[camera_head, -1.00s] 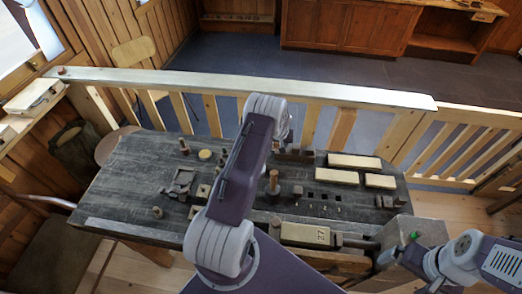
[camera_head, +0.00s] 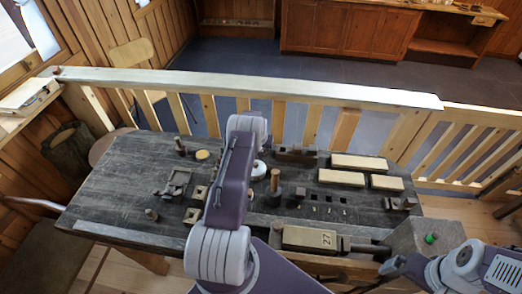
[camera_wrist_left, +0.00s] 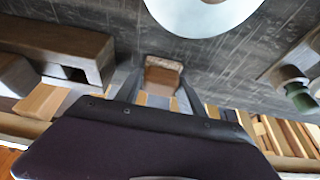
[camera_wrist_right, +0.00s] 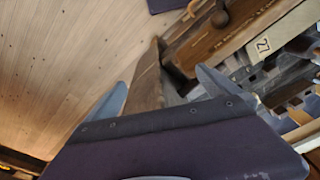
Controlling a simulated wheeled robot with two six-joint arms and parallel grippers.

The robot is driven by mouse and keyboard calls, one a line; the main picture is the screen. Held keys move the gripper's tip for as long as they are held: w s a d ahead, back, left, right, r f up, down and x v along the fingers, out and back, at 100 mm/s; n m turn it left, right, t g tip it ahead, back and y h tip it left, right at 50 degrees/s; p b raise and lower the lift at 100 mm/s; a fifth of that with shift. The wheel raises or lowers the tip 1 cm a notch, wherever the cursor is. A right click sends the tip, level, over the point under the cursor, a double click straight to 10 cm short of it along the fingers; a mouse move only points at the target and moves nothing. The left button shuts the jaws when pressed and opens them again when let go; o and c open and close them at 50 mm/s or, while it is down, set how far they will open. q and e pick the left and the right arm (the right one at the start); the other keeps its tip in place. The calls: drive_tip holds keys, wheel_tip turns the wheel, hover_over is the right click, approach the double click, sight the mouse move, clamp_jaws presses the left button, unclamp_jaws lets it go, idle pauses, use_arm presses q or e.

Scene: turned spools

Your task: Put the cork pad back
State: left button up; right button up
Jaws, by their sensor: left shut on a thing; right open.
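In the left wrist view my left gripper (camera_wrist_left: 162,82) is shut on a small brown block with a speckled, cork-like edge, which looks like the cork pad (camera_wrist_left: 163,66). Dark tabletop lies behind it. In the head view my left arm hides this gripper and the pad. My right gripper (camera_wrist_right: 162,80) is open and empty at the bench's right end. A wooden part of the bench shows between and beyond its fingers.
The dark bench (camera_head: 110,195) carries a block marked 27 (camera_head: 310,238), pale blocks (camera_head: 358,162), an upright peg (camera_head: 275,180), a pale round disc (camera_head: 202,155) and a dark slotted block (camera_wrist_left: 65,50). A railing (camera_head: 300,90) runs behind. The bench's left part has free room.

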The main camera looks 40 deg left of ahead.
use_arm(q)
drive_tip(key=shift+f+b, duration=0.15)
drive_tip(key=shift+b, duration=0.15)
drive_tip(key=o, duration=1.3)
